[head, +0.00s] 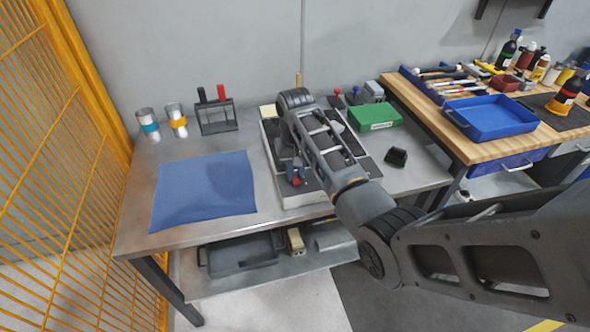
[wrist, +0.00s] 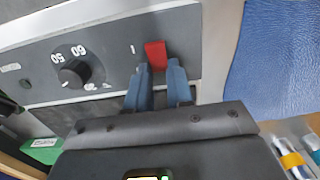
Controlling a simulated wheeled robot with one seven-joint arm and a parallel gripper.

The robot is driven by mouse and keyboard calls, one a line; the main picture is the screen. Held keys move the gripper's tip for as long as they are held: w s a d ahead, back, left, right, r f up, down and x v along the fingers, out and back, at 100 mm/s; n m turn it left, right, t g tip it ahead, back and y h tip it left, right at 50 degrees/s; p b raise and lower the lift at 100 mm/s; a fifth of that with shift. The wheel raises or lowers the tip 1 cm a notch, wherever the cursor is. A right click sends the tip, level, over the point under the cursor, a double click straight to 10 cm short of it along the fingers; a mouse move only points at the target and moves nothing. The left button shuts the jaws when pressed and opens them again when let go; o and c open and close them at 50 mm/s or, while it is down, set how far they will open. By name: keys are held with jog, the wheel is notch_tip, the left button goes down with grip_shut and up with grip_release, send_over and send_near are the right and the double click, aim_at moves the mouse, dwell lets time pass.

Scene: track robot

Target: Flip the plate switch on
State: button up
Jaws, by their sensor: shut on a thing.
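The red switch (wrist: 155,54) sits on a dark grey panel strip (wrist: 188,30) in the wrist view, with a white mark "I" beside it. My gripper (wrist: 160,74) has blue fingertips, one on each side of the red switch, shut on it. The switch's lower part and base are partly hidden by the fingers. In the head view the red switch (head: 296,182) is a small spot at the front left of the panel unit (head: 305,200), below my arm. A black dial (wrist: 74,74) with numbers stands left of the switch in the wrist view.
A blue cloth (head: 205,190) lies left of the unit. A green box (head: 375,117) and a small black object (head: 396,156) are on its right. Two cans (head: 148,124) and a wire rack (head: 217,120) stand at the back left. A yellow mesh fence (head: 60,150) borders the left.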

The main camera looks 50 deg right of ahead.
grip_shut()
jog(key=shift+a, duration=0.1)
jog(key=shift+s+t+h, duration=0.15)
jog(key=shift+t+h, duration=0.15)
jog(key=shift+t, duration=0.1)
jog(key=shift+s+a+r+t+h, duration=0.2)
jog(key=shift+t+h, duration=0.3)
jog(key=shift+t, duration=0.3)
jog(key=o, duration=0.8)
grip_release()
jog(key=shift+c, duration=0.2)
